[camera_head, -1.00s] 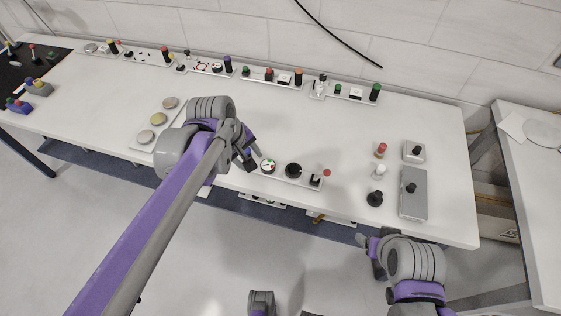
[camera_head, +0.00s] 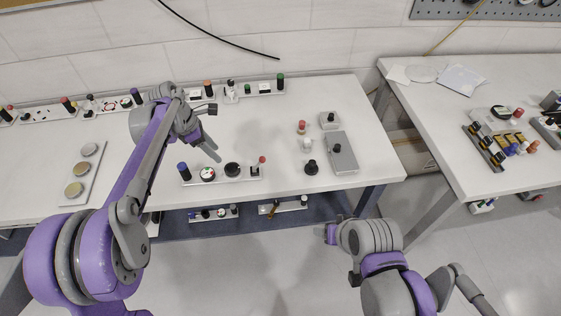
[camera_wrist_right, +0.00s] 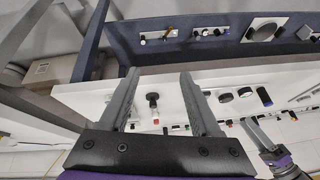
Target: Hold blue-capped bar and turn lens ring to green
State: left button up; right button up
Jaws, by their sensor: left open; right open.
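The fixture strip (camera_head: 222,180) lies along the front edge of the white table in the head view. On it, the blue-capped bar (camera_head: 183,170) stands upright at the left end. Beside it is a round dial-like disc with red and green marks (camera_head: 208,174), then a black ring (camera_head: 232,169); I cannot tell which is the lens ring. My left gripper (camera_head: 213,152) is open above the table, just behind the strip, apart from the bar. My right gripper (camera_head: 328,232) is low in front of the table; its spread, empty fingers show in the right wrist view (camera_wrist_right: 160,73).
Black, white and red knobs (camera_head: 311,167) and a grey box (camera_head: 342,155) stand to the right. Several fixtures line the back wall. A second table (camera_head: 450,110) stands at the right.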

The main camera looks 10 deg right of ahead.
jog(key=w+a+m+y, duration=0.55)
jog(key=w+m, duration=0.45)
jog(key=w, duration=0.2)
jog(key=m+t+y, duration=0.3)
jog(key=m+y, duration=0.2)
jog(key=m, duration=0.4)
send_near(263, 160)
jog(key=shift+h, duration=0.25)
jog(key=x, duration=1.1)
jog(key=shift+w+d, duration=0.1)
jog(key=shift+d, duration=0.05)
jog(key=shift+c, duration=0.2)
grip_shut()
jog(key=shift+f, duration=0.1)
